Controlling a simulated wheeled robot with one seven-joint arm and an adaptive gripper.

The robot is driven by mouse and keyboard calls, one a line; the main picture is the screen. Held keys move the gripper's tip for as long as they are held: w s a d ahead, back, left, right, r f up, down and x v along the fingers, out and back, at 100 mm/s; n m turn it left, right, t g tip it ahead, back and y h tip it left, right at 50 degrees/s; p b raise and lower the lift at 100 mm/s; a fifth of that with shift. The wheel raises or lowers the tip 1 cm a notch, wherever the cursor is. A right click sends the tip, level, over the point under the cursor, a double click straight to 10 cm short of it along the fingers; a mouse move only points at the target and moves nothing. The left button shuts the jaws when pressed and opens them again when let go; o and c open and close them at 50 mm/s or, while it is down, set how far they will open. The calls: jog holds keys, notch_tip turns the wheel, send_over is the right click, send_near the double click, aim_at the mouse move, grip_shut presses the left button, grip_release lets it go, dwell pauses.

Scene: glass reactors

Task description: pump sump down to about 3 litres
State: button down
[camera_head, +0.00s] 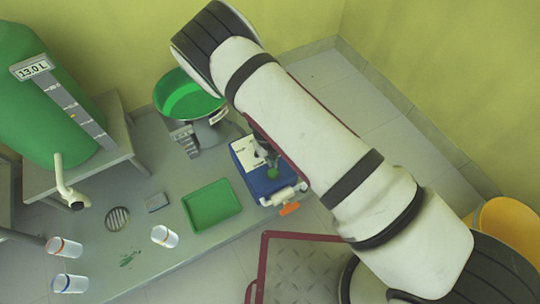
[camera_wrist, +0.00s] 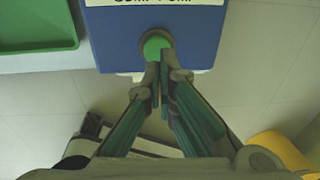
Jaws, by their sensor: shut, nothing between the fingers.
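The blue sump pump box (camera_head: 253,182) sits on the grey bench in the head view. In the wrist view the blue pump face (camera_wrist: 115,40) fills the top middle, with a partly cut-off white label. A round green button (camera_wrist: 156,42) in a dark ring is on its lower edge. My gripper (camera_wrist: 159,78) is shut and empty, its fingertips right at the button; I cannot tell whether they press it. In the head view my arm partly hides the pump. A round vessel with green inside (camera_head: 184,95) stands behind the pump. Left, a big green tank (camera_head: 25,110) reads 13.0 L.
A green tray (camera_head: 212,204) lies left of the pump. Several small jars, one (camera_head: 165,236) near a floor-drain-like grate (camera_head: 118,218), stand on the bench. A yellow bin (camera_head: 508,222) is at far right.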

aim_at(273, 171)
jog(key=shift+s+d+f+b, duration=0.15)
jog(key=shift+f+b, duration=0.8)
jog(key=shift+f, duration=1.55)
jog(key=shift+d+f, duration=0.1)
